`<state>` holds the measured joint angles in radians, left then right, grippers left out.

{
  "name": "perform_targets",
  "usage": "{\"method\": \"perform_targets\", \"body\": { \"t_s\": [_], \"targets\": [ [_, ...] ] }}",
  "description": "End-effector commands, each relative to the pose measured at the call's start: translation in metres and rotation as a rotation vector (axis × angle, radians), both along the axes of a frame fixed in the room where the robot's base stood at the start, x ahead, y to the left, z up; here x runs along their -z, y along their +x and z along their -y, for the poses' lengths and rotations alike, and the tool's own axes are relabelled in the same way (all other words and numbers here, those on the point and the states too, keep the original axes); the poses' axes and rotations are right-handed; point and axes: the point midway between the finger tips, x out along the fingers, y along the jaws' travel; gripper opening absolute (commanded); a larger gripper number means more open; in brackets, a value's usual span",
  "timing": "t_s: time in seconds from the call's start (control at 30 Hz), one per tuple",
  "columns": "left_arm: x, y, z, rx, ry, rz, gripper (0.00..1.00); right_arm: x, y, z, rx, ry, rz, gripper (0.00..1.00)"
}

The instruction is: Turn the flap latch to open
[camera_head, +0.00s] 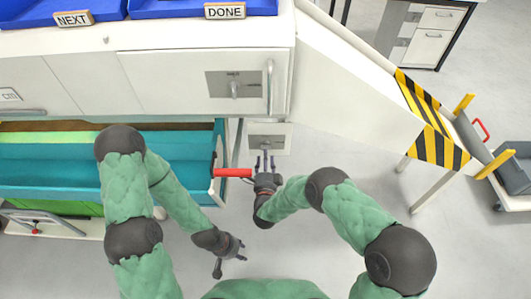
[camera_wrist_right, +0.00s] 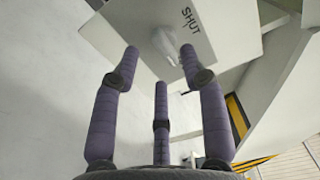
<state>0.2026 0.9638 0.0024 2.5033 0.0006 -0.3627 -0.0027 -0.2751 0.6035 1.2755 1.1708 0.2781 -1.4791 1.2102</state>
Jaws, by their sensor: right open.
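The flap latch is a light handle on a panel marked SHUT (camera_wrist_right: 191,20); in the right wrist view its handle (camera_wrist_right: 165,44) lies just beyond my fingertips. In the head view a small latch plate (camera_head: 267,129) sits low beside the cabinet, right in front of my right gripper (camera_head: 265,161). My right gripper is open, its fingers (camera_wrist_right: 160,70) spread around empty space and pointing at the handle. I see no contact. My left gripper (camera_head: 230,267) is low in the middle of the head view, with its fingers apart and empty, away from the latch.
A red bar (camera_head: 232,173) sticks out from the teal drawer (camera_head: 60,173), close left of my right gripper. Another grey plate with a handle (camera_head: 236,90) is on the white cabinet (camera_head: 170,80). A white chute with striped edges (camera_head: 435,145) stands right.

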Motion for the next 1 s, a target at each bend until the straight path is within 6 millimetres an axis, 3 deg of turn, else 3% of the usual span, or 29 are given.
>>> {"method": "perform_targets", "body": {
  "t_s": [0.2, 0.4, 0.6, 1.0],
  "targets": [
    [0.000, 0.000, 0.000, 0.000, 0.000, 0.000, 0.40, 0.001, -0.044, 0.000, -0.002, 0.000, -0.003, 0.44],
    [0.000, 0.000, 0.000, 0.000, 0.000, 0.000, 0.40, 0.001, -0.070, 0.000, 0.000, 0.000, -0.002, 0.44],
    [0.000, 0.000, 0.000, 0.000, 0.000, 0.000, 0.40, 0.001, -0.080, 0.001, 0.001, 0.001, -0.003, 0.44],
    [0.000, 0.000, 0.000, 0.000, 0.000, 0.000, 0.40, 0.001, -0.080, 0.001, 0.001, 0.000, -0.003, 0.44]
  ]
}}
